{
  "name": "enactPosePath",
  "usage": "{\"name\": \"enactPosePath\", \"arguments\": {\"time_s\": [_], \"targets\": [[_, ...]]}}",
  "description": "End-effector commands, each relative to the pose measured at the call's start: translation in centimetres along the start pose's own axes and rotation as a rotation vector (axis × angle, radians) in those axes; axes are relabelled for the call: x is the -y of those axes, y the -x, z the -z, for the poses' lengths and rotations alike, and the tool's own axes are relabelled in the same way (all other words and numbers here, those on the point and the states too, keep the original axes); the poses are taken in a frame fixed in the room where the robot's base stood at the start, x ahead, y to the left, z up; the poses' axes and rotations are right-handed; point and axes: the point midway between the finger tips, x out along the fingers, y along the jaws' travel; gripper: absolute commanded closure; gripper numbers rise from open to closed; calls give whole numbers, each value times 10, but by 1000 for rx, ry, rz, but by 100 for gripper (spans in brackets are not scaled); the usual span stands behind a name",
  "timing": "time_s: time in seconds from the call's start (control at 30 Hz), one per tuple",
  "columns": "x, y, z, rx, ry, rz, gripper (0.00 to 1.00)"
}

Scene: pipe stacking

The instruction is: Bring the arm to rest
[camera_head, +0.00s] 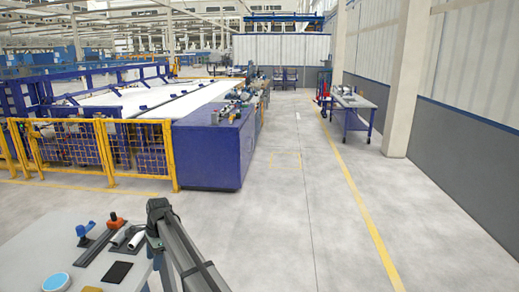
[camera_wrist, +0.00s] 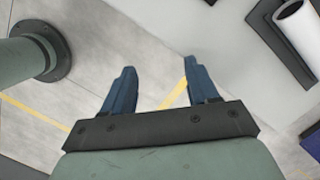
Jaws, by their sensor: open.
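My gripper (camera_wrist: 158,68) shows in the wrist view with its two blue fingers spread apart and nothing between them. Below the fingers is bare concrete floor with a yellow line. My arm (camera_head: 180,245) shows at the bottom of the head view, folded beside the right edge of the table; the gripper's fingers cannot be made out there. A white pipe (camera_wrist: 298,25) lies on a dark holder at the upper right of the wrist view, apart from the fingers.
The grey table (camera_head: 40,245) at the lower left carries white pipes (camera_head: 135,240) on dark holders, an orange piece (camera_head: 115,221), a blue piece (camera_head: 84,230) and a blue round dish (camera_head: 56,282). A yellow fence (camera_head: 90,150) and blue machine (camera_head: 212,150) stand beyond.

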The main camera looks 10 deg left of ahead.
Motion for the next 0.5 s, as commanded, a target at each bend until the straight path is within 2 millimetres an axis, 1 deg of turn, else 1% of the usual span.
{"name": "enactPosePath", "arguments": {"time_s": [0.03, 0.1, 0.17, 0.2, 0.27, 0.3, 0.37, 0.4, 0.47, 0.5], "targets": [[-19, -15, 25, 3, 7, -6, 41], [-38, -35, 53, 1, 27, -17, 41], [-55, -54, 76, -2, 44, -30, 41], [-68, -66, 90, -5, 57, -39, 41], [-89, -86, 112, -7, 75, -55, 41], [-103, -99, 126, -8, 87, -66, 41], [-126, -118, 146, -9, 107, -81, 41], [-142, -130, 159, -10, 120, -92, 41], [-166, -147, 177, -9, 139, -109, 41], [-182, -158, 188, -7, 152, -119, 41]]}}
